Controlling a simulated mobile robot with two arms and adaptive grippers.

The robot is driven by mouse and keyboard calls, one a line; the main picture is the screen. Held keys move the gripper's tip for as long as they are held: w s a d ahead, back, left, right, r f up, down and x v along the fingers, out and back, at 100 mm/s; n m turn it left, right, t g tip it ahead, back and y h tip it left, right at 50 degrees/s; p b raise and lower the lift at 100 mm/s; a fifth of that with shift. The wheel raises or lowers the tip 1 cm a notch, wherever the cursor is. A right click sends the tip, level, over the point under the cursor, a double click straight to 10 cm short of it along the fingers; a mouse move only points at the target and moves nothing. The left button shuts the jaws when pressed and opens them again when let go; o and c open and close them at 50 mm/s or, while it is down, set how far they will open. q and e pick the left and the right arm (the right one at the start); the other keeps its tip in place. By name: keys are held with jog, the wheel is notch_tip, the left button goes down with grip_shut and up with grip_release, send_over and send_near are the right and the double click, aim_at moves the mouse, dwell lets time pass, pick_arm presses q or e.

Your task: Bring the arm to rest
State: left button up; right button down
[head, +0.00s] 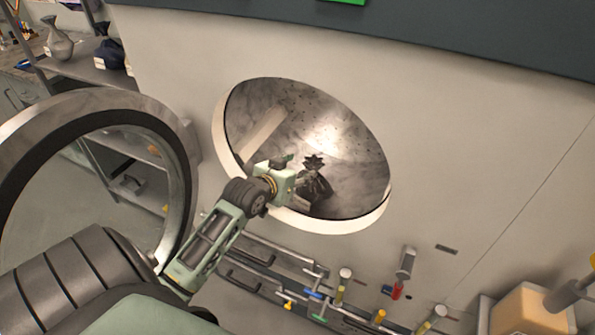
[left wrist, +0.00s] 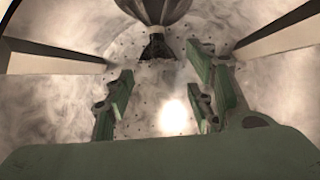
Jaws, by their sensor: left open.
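My left gripper (head: 295,182) is in the round opening of the drum (head: 345,125), near its lower rim. In the left wrist view its two green fingers (left wrist: 160,65) are spread apart with nothing between them. A dark vase-like object (head: 316,182) with a flared, jagged top is in the drum, just right of the gripper. In the left wrist view the dark object (left wrist: 155,12) shows at the top edge, beyond the fingertips and apart from them. Its lower part is partly hidden in the head view. My right gripper is not in view.
An open round door ring (head: 60,112) stands left of the opening, close to my left arm. Pipes and coloured valves (head: 340,290) run below the opening. Shelves with a grey vase (head: 60,42) are at the upper left. A tan box (head: 525,310) is at the lower right.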

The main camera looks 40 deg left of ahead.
pick_arm(q)
jog(key=s+d+f+m+g+h, duration=0.1)
jog(key=s+d+f+g, duration=0.1)
jog(key=s+d+f, duration=0.3)
jog(key=s+d+f+m+g, duration=0.1)
jog(key=s+d+f+g, duration=0.15)
jog(key=s+d, duration=0.4)
jog(key=s+d+m+g+h, duration=0.1)
jog(key=s+d+g, duration=0.1)
jog(key=s+d, duration=0.5)
jog(key=s+d+m+g, duration=0.1)
jog(key=s+d+g, duration=0.2)
jog(key=s, duration=0.8)
notch_tip(320, 180, down, 26)
jog(key=s+a+f+g, duration=0.2)
jog(key=s+a+f, duration=0.1)
jog(key=s+f, duration=1.4)
jog(key=shift+s+a, duration=0.15)
jog(key=shift+s, duration=0.55)
